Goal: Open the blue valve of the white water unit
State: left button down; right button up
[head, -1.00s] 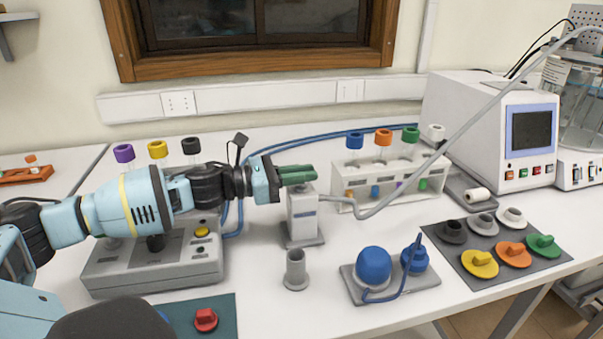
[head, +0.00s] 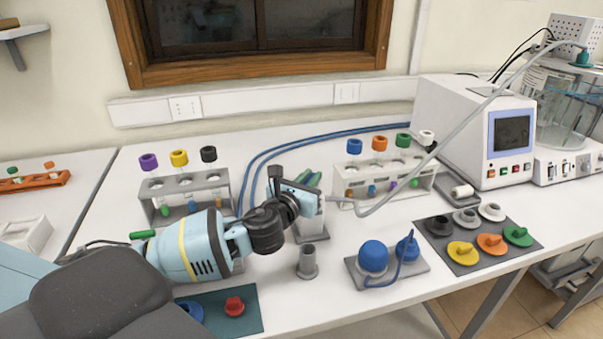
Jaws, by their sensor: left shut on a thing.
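The white water unit (head: 311,222) is a small upright white block on a grey base in the middle of the table, with a grey hose running off to its right. My left gripper (head: 306,181) is at the top of this unit, its green fingers partly hidden behind its own palm. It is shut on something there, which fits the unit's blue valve. The valve itself is hidden behind the gripper, so how far it is turned cannot be seen. My right gripper is not in view.
A grey cylinder (head: 307,262) stands close in front of the unit. A plate with blue knobs (head: 373,257) is to the right, near a mat of coloured knobs (head: 466,262). A rack (head: 352,182) with capped tubes stands behind right.

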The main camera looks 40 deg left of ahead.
pick_arm(q)
jog(key=n+y, duration=0.2)
jog(key=n+g+y+p, duration=0.1)
jog(key=y, duration=0.2)
jog(key=shift+d+r+n, duration=0.1)
jog(key=shift+d+n, duration=0.05)
jog(key=shift+n, duration=0.25)
jog(key=n+g+y, duration=0.2)
jog(key=y, duration=0.1)
jog(key=n+g+y, duration=0.2)
jog(key=g+y, duration=0.1)
jog(key=shift+n, duration=0.3)
jog(key=shift+y, duration=0.3)
jog(key=c, duration=1.4)
grip_release()
jog(key=v, duration=0.7)
jog(key=shift+s+d, duration=0.2)
